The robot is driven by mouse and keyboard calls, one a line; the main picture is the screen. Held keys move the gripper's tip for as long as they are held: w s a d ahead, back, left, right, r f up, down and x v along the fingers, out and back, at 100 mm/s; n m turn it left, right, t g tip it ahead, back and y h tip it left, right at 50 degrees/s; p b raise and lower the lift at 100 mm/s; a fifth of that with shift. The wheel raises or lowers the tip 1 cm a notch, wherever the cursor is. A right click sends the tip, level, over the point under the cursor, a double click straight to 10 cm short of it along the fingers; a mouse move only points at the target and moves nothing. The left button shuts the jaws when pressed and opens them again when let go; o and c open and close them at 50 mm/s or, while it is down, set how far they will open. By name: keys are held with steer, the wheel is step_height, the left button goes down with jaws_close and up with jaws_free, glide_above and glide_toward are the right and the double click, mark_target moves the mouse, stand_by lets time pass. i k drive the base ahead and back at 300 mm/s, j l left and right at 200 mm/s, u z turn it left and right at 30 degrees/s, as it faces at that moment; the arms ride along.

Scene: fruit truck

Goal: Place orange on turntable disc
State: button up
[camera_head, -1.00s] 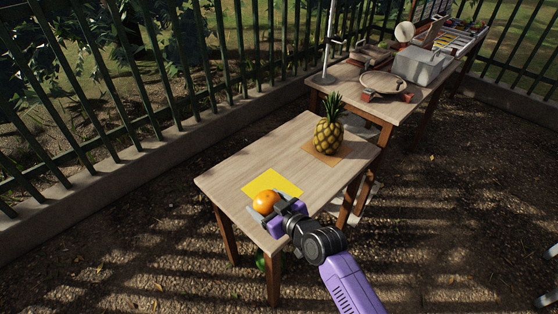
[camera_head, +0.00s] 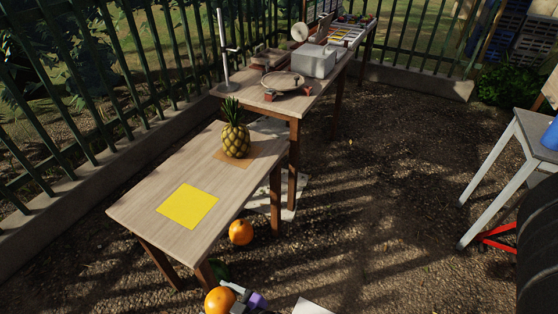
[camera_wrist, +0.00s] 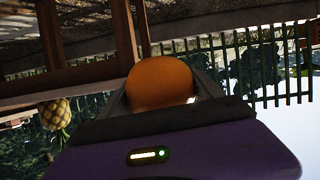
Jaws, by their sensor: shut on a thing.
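An orange (camera_head: 219,300) is held in my gripper (camera_head: 232,298), at the bottom edge of the head view, in front of the near table's front corner. The wrist view shows the orange (camera_wrist: 160,82) between the two fingers, which are shut on it. The round turntable disc (camera_head: 283,80) lies flat on the far table, well away from my gripper. It looks empty. A second orange (camera_head: 241,232) is low beside the near table's right edge, apart from my gripper.
The near wooden table (camera_head: 150,205) bears a yellow square (camera_head: 187,206) and a pineapple (camera_head: 235,140). On the far table stand a grey box (camera_head: 317,62) and a metal stand (camera_head: 224,60). A white-legged table (camera_head: 500,150) is at right. Open ground lies between.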

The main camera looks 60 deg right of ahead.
mark_target(281, 78)
steer(key=l, duration=2)
steer(key=k+z, duration=0.05)
